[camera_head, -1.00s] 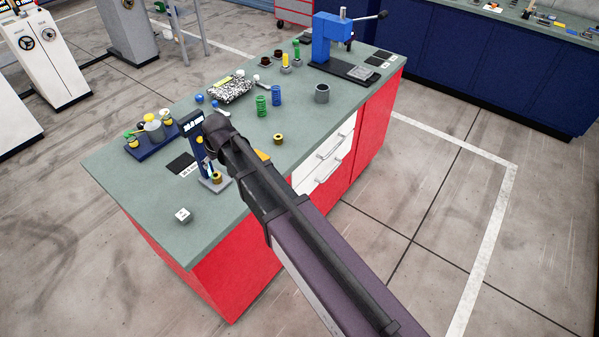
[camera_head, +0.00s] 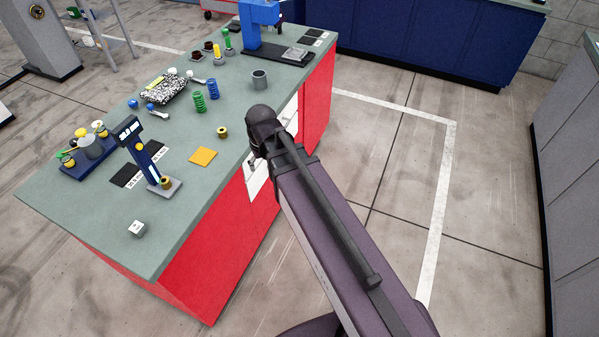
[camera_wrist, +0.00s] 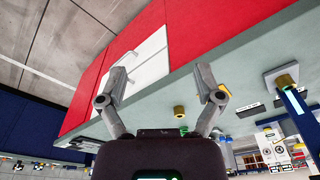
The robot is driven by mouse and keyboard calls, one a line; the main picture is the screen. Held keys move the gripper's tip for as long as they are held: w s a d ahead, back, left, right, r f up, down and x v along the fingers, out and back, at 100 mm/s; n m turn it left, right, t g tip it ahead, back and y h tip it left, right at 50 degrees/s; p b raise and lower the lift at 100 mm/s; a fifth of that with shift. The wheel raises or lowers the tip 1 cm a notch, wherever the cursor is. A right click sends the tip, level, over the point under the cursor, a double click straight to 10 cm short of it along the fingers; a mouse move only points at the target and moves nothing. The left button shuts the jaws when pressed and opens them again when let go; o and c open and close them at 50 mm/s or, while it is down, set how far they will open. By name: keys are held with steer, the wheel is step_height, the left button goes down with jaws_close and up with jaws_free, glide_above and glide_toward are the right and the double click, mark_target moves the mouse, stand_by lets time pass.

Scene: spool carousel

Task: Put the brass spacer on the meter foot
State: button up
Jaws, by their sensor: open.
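Two brass-coloured rings show on the green bench. One brass spacer (camera_head: 222,132) lies on the bare top; it also shows in the wrist view (camera_wrist: 179,111), beyond the fingers. A similar brass ring (camera_head: 166,183) sits on the grey meter foot (camera_head: 175,189), at the base of the blue meter (camera_head: 138,148). In the wrist view the meter foot (camera_wrist: 273,74) is at the right with its ring. My gripper (camera_wrist: 161,72) is open and empty, fingers wide apart near the bench's front edge. In the head view my own wrist hides the fingers.
A yellow square (camera_head: 203,157) and dark mats lie near the meter. A white cube (camera_head: 136,229) stands at the near left. Green (camera_head: 199,102) and blue springs, a grey cup (camera_head: 260,80) and a blue press (camera_head: 262,14) stand farther back. White drawers (camera_wrist: 140,62) front the bench.

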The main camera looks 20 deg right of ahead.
steer(key=s+d+m+g, duration=0.1)
steer(key=s+d+m, duration=0.1)
steer(key=s+d, duration=0.4)
steer(key=d, duration=0.3)
steer(key=shift+s, duration=0.2)
steer(key=shift+f, duration=0.1)
stand_by(0.8)
